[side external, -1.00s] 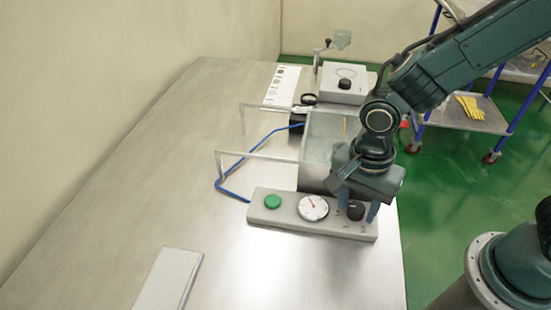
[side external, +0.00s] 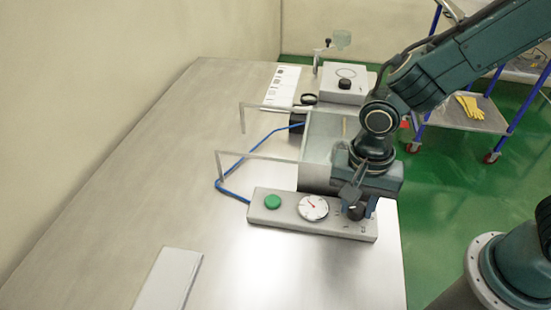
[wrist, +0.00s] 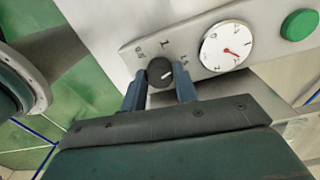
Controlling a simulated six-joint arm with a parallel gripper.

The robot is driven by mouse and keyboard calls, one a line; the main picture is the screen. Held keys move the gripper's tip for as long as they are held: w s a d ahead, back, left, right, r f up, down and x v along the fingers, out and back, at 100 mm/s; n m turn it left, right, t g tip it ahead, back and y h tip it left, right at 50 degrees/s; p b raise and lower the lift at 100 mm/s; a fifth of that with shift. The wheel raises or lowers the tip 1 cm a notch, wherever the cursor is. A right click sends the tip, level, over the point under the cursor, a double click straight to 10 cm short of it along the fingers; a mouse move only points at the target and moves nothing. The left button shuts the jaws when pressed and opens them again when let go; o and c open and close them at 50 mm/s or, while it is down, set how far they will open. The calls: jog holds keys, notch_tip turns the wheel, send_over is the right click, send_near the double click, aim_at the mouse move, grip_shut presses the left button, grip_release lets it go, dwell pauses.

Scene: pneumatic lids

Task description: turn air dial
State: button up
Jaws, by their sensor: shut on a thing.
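The black air dial (side external: 355,211) sits at the right end of the grey control panel (side external: 283,221). In the wrist view the dial (wrist: 160,72) carries a pale pointer line, and scale marks are printed on the panel around it. My gripper (side external: 357,208) is at the dial from above, and its blue fingers (wrist: 160,85) are shut on it, one on each side. The white gauge (side external: 313,207) with a red needle is left of the dial. The green button (side external: 272,202) is at the panel's left end.
A clear-walled box (side external: 322,140) stands behind the panel, with a blue hose (side external: 219,185) at its left. A second grey unit (side external: 344,84) stands farther back. A flat grey plate (side external: 168,280) lies front left. The left table is clear.

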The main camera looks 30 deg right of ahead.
jog(key=n, duration=0.4)
jog(key=shift+n, duration=0.3)
jog(key=n, duration=0.4)
jog(key=shift+n, duration=0.3)
jog(key=n, duration=0.4)
jog(key=shift+t, duration=0.3)
jog(key=n, duration=0.7)
jog(key=shift+n, duration=0.3)
jog(key=n, duration=0.3)
jog(key=shift+n, duration=0.4)
jog(key=n, duration=0.4)
jog(key=shift+d, duration=0.1)
jog(key=shift+n, duration=1.9)
